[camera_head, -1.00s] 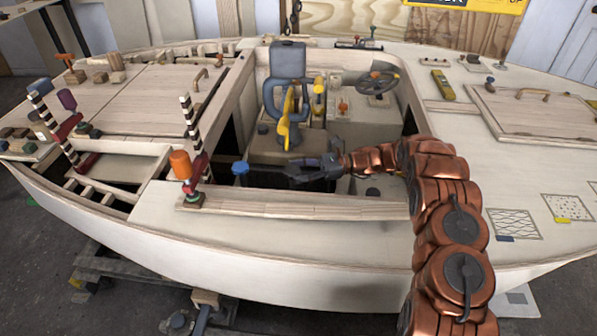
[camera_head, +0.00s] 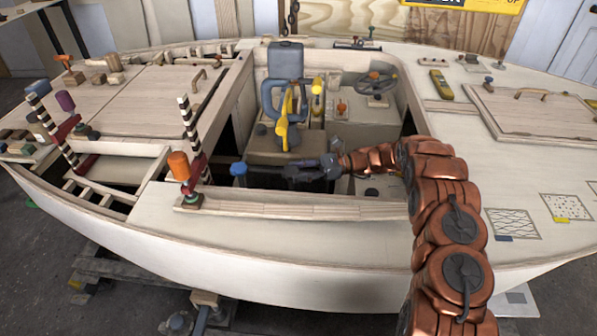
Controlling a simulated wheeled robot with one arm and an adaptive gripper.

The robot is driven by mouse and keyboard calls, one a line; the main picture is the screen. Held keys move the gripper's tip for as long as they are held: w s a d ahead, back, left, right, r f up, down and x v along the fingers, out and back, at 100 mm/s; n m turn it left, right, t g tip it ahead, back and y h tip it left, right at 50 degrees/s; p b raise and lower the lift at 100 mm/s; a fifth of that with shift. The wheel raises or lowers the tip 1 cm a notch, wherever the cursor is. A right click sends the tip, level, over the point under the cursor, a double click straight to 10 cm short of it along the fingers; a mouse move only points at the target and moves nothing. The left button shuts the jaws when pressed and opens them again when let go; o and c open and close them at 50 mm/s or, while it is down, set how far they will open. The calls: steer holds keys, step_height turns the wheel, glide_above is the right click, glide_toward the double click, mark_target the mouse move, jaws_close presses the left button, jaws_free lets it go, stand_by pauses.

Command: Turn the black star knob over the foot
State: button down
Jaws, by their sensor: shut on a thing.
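My gripper (camera_head: 298,174) reaches left from my copper arm, low in the open cockpit in front of the seat. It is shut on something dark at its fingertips. This appears to be the black star knob, but the fingers and deep shadow hide its star shape. The foot beneath it cannot be made out. A blue knob (camera_head: 238,168) on a post stands apart, left of the fingertips.
The pale cockpit coaming (camera_head: 290,207) runs in front of my gripper. An orange-topped handle (camera_head: 180,166) and a striped post (camera_head: 189,130) stand left. The seat with yellow levers (camera_head: 283,130) is behind; a steering wheel (camera_head: 378,83) is back right.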

steer(key=shift+a+r+n+g, duration=0.1)
steer(key=shift+a+n+g, duration=0.3)
steer(key=shift+g, duration=0.2)
steer(key=shift+w, duration=0.1)
steer(key=shift+n+g, duration=0.4)
steer(key=shift+g, duration=0.4)
steer(key=c, duration=0.8)
jaws_free()
steer(key=shift+a, duration=0.2)
steer(key=shift+d, duration=0.35)
